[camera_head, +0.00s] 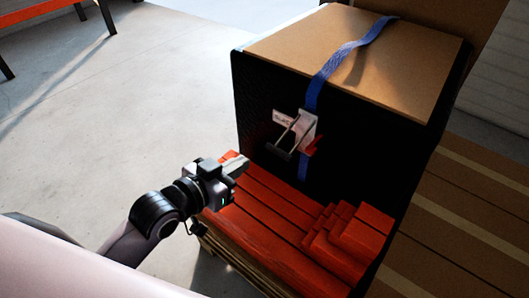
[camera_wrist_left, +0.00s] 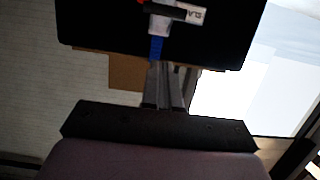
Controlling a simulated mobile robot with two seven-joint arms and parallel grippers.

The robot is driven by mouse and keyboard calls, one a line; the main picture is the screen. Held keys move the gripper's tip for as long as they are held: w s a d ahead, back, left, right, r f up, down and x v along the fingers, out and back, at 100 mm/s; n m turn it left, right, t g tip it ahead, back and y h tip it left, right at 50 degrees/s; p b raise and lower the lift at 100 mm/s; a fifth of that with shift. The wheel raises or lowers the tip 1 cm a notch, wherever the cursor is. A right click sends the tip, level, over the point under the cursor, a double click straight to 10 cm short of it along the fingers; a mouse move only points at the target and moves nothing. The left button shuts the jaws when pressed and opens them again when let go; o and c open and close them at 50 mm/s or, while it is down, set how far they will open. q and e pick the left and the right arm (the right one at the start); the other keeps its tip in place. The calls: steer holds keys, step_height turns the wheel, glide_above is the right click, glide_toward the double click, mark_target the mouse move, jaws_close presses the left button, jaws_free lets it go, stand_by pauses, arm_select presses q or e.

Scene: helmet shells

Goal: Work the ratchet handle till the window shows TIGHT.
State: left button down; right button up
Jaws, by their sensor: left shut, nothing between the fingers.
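The ratchet (camera_head: 308,130) sits on the blue strap (camera_head: 326,70) against the dark front face of a large box. Its handle (camera_head: 281,151) is a pale U-shaped frame with a dark grip bar, angled out and down to the left. A white label or window (camera_head: 284,118) beside it has dark letters that seem to begin "SLA". The lettering also shows in the wrist view (camera_wrist_left: 195,14), where the strap (camera_wrist_left: 156,48) appears too. My left gripper (camera_head: 242,164) is shut and empty, left of and below the handle and apart from it. My right gripper is out of view.
The box has a brown cardboard top (camera_head: 350,45). Red-orange planks (camera_head: 260,225) lie before it, with a stepped red stack (camera_head: 350,235) at the right. Brown slatted boards (camera_head: 470,215) lie at far right. Open concrete floor (camera_head: 120,120) is at left.

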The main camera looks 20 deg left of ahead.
arm_select(q)
steer(key=f+x, duration=0.2)
steer(key=x, duration=1)
steer(key=shift+f, duration=0.5)
steer(key=shift+f+b, duration=0.55)
steer(key=shift+f, duration=0.45)
